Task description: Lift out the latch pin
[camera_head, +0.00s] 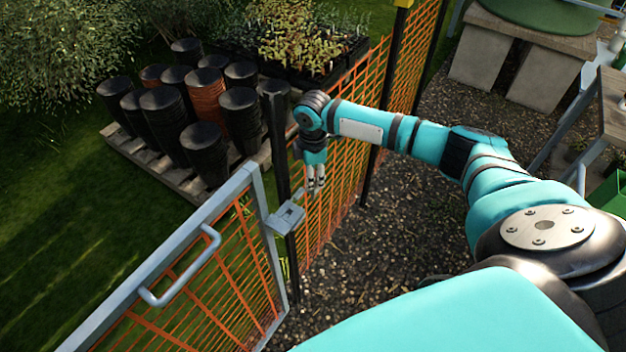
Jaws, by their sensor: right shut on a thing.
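My right gripper (316,187) points down beside the black gate post, just above and right of the grey latch plate (286,219). It is shut on a small grey piece, the latch pin (299,194), which shows only as a sliver beside the fingers. The pin appears above the plate; whether its lower end is clear of the plate is too small to tell. The latch plate sits at the upper corner of the gate (262,192), which has a grey tube frame and orange mesh. My left gripper is not in view.
The gate has a grey handle (152,299). Orange mesh fence (340,205) with black posts runs behind my right gripper. Stacked black and brown pots (207,148) stand on a pallet beyond the fence. Gravel (390,245) lies open below my arm. A bench stands at right.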

